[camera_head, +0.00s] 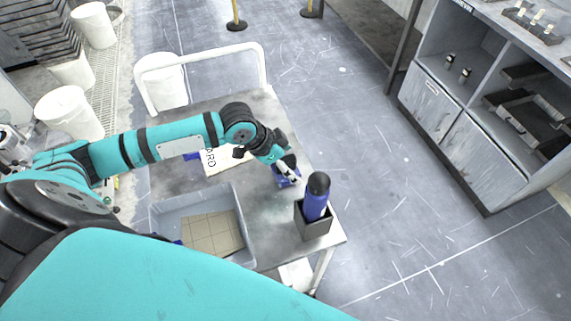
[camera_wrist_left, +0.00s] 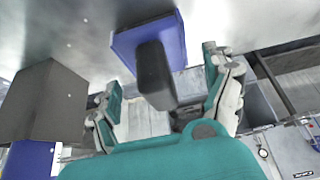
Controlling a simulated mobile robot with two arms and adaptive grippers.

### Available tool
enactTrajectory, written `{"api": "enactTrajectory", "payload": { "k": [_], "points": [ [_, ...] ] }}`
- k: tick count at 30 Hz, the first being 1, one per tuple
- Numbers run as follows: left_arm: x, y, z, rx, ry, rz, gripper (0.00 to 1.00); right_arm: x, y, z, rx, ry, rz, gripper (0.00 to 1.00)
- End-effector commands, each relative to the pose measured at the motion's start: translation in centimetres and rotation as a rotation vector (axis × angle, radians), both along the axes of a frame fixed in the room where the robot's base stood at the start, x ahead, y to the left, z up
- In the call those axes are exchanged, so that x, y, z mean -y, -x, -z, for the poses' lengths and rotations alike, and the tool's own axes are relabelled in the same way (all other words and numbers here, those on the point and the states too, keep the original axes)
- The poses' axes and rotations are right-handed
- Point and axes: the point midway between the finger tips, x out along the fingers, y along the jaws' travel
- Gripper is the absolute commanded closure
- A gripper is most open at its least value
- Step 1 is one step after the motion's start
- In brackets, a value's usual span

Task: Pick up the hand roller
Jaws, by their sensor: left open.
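A blue piece (camera_head: 287,181) with a dark grip, seemingly the hand roller, rests on the cart top by my left gripper (camera_head: 286,168). In the left wrist view its blue body (camera_wrist_left: 180,42) and dark rounded grip (camera_wrist_left: 154,75) show between the two spread fingers of my left gripper (camera_wrist_left: 163,80). The fingers are open, with gaps on both sides of the grip. My gripper partly hides the piece in the head view. My right gripper is not in view.
A dark box (camera_head: 316,228) holding an upright blue, black-topped cylinder (camera_head: 315,203) stands close by at the cart's corner. A grey bin (camera_head: 160,222) and a lettered board (camera_head: 222,163) are on the cart (camera_head: 262,105). A shelf cabinet (camera_head: 465,150) stands at right, past clear floor.

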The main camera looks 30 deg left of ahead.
Motion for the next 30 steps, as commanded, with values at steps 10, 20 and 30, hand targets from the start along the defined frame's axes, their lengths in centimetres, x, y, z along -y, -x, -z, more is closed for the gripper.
{"api": "enactTrajectory", "payload": {
  "k": [10, 20, 30],
  "points": [
    [0.8, -0.9, 2.1, 0.001, -0.001, 0.001, 0.15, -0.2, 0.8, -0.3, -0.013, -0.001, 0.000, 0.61],
    [0.8, -0.9, 2.1, 0.001, -0.001, 0.000, 0.45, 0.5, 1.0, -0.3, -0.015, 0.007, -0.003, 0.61],
    [0.8, -0.9, 2.1, 0.001, -0.001, 0.000, 0.90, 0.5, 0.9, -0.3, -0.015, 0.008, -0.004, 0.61]
  ]
}}
